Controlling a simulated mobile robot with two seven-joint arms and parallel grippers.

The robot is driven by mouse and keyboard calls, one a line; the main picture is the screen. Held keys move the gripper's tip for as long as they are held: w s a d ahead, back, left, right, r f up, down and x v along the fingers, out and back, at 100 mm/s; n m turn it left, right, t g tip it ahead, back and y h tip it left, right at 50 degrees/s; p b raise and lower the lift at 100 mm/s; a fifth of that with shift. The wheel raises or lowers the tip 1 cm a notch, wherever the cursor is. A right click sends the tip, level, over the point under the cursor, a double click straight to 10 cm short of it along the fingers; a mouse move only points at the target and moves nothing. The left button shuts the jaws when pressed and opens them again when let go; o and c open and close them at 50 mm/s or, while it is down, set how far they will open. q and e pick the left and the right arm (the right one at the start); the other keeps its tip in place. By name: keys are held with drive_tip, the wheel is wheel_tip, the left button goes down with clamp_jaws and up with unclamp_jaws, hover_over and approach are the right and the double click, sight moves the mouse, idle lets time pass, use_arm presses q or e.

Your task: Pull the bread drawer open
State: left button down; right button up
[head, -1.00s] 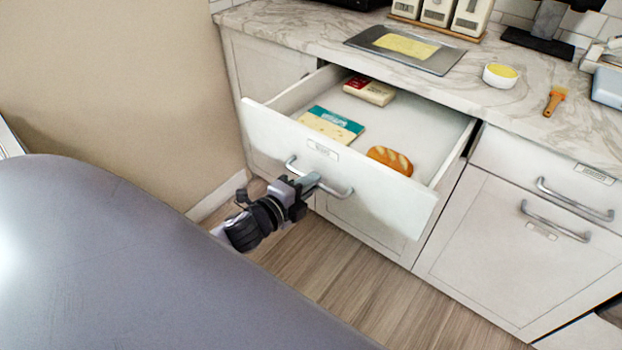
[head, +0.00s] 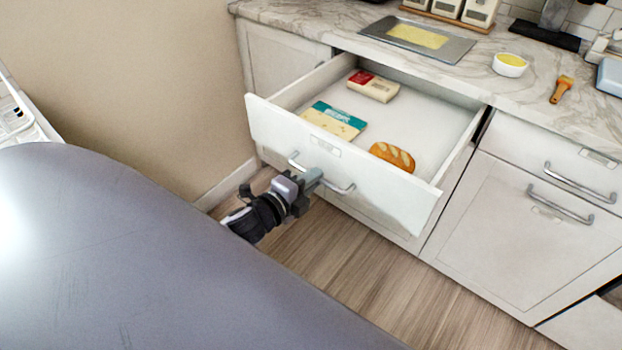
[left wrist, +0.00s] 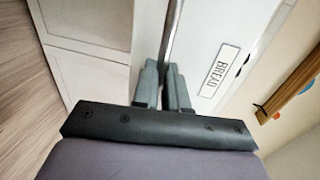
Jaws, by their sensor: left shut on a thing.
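The bread drawer (head: 390,198) stands pulled out from the cabinet under the counter, with its inside in view. Its front carries a label that reads BREAD in the left wrist view (left wrist: 219,72). A metal bar handle (head: 342,188) runs across the front; it also shows in the left wrist view (left wrist: 171,35). My left gripper (head: 312,180) is shut on the handle, with its fingers (left wrist: 162,88) on either side of the bar. Inside the drawer lie a bread loaf (head: 392,156), a teal and cream packet (head: 334,121) and a red and cream packet (head: 373,86). My right gripper is not in view.
The marble counter (head: 450,80) above holds a tray with a yellow sheet (head: 418,38), a white bowl (head: 510,65) and a brush (head: 562,90). A closed drawer (head: 545,160) is at the right. A wall (head: 150,90) stands at the left. Wood floor (head: 350,265) is clear in front.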

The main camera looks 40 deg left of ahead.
use_arm(q)
drive_tip(key=c, duration=1.2)
unclamp_jaws()
drive_tip(key=shift+v, duration=3.55)
drive_tip(key=s+d+f+n+g+p, duration=0.1)
drive_tip(key=s+d+f+n, duration=0.2)
drive_tip(key=n, duration=0.2)
drive_tip(key=s+d+f+n+g+p, duration=0.1)
drive_tip(key=s+d+f+n+g, duration=0.1)
drive_tip(key=n, duration=0.4)
drive_tip(key=s+d+f+n+g+h+p, duration=0.1)
drive_tip(key=s+d+f+n+g, duration=0.1)
drive_tip(key=s+d+f+n, duration=0.1)
drive_tip(key=shift+s+d+f+n, duration=0.1)
drive_tip(key=shift+s+d+n, duration=0.2)
drive_tip(key=shift+s+n, duration=0.2)
drive_tip(key=shift+s+d+f+n, duration=0.15)
drive_tip(key=shift+s+d+n, duration=0.15)
drive_tip(key=shift+s+n, duration=0.25)
drive_tip(key=shift+s+d+f+n, duration=0.1)
drive_tip(key=shift+s+d+n, duration=0.2)
drive_tip(key=shift+s, duration=0.35)
